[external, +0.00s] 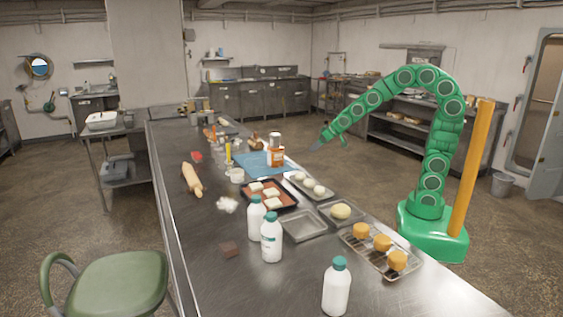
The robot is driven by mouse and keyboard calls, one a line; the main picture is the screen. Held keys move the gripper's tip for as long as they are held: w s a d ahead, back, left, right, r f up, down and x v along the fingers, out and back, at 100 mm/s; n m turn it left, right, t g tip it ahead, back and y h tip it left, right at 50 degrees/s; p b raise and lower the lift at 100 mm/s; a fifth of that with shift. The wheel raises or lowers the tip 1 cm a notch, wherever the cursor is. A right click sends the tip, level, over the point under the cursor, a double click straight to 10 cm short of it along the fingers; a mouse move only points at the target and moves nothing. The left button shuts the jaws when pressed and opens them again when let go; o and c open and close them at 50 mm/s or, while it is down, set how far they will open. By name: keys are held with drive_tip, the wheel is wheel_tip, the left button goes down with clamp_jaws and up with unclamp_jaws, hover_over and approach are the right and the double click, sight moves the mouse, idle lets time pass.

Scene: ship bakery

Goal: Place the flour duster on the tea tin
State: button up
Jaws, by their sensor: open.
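An orange tin with a pale label (276,157), which looks like the tea tin, stands upright on the blue mat (250,162) on the long metal counter. A small pale grey cylinder (275,138), which looks like the flour duster, shows upright directly above the tin. It appears to rest on the tin's top, though the contact is too small to be sure. My gripper (313,145) is open and empty, to the right of the tin and apart from it, at about the cylinder's height.
Trays with dough balls (311,185), a reddish tray with white blocks (268,196) and a rack of orange-brown rounds (378,243) line the counter. White bottles with teal caps (271,239) stand nearer. A rolling pin (192,179) lies left. The counter's right edge is near my arm.

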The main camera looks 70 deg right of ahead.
drive_tip(key=s+a+g, duration=0.2)
drive_tip(key=s+g, duration=0.1)
drive_tip(key=s, duration=0.9)
drive_tip(key=s+a+f+n+g+y, duration=0.1)
drive_tip(key=s+a+g, duration=0.1)
drive_tip(key=s, duration=1)
drive_tip(key=s+a+n+g, duration=0.1)
drive_tip(key=s+a+g, duration=0.2)
drive_tip(key=s, duration=0.9)
drive_tip(key=shift+s+f+g, duration=0.15)
drive_tip(key=shift+f+g, duration=0.15)
drive_tip(key=shift+g, duration=0.7)
